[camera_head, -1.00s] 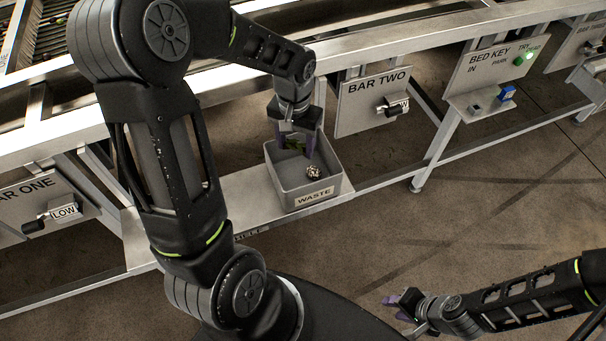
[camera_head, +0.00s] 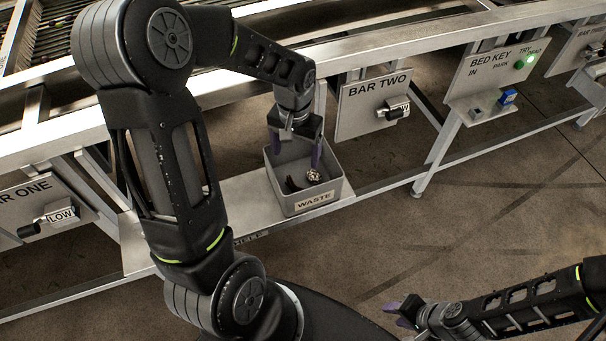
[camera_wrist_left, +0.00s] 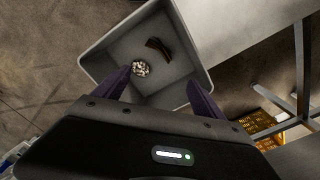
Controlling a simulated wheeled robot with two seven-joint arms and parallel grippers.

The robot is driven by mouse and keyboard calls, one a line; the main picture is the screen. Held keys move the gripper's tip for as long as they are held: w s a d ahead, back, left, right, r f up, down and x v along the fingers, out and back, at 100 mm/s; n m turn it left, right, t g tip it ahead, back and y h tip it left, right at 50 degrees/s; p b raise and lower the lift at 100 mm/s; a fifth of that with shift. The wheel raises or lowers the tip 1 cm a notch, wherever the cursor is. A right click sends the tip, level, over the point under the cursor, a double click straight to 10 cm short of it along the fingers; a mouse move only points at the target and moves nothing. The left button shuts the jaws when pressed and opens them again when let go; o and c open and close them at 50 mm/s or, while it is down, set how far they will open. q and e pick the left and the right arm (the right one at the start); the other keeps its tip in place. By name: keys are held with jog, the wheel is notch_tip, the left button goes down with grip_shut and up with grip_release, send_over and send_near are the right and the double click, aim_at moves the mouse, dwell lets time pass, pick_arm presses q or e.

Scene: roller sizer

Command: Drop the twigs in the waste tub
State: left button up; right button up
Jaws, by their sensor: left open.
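The grey waste tub (camera_head: 317,201) stands on the shelf below the machine frame; it also shows in the left wrist view (camera_wrist_left: 185,92). Inside lie dark brown twigs (camera_wrist_left: 157,47) and a pale speckled lump (camera_wrist_left: 141,68); in the head view the twigs (camera_head: 292,184) are partly in shadow. My left gripper (camera_head: 296,155) is above the tub with its purple fingers spread wide and nothing between them; they also show in the left wrist view (camera_wrist_left: 158,88). My right gripper (camera_head: 400,308) is at the lower right, far from the tub, and its opening is too small to judge.
The BAR TWO plate (camera_head: 368,103) with its handle is right of the tub. The BED KEY panel (camera_head: 497,68) with a green light and a blue block (camera_head: 508,96) is further right. The BAR ONE lever (camera_head: 45,222) is at left. Machine rails run above the tub.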

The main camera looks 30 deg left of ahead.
pick_arm(q)
notch_tip(320, 180, up, 8)
dwell(0.5)
jog(key=shift+f, duration=0.1)
dwell(0.7)
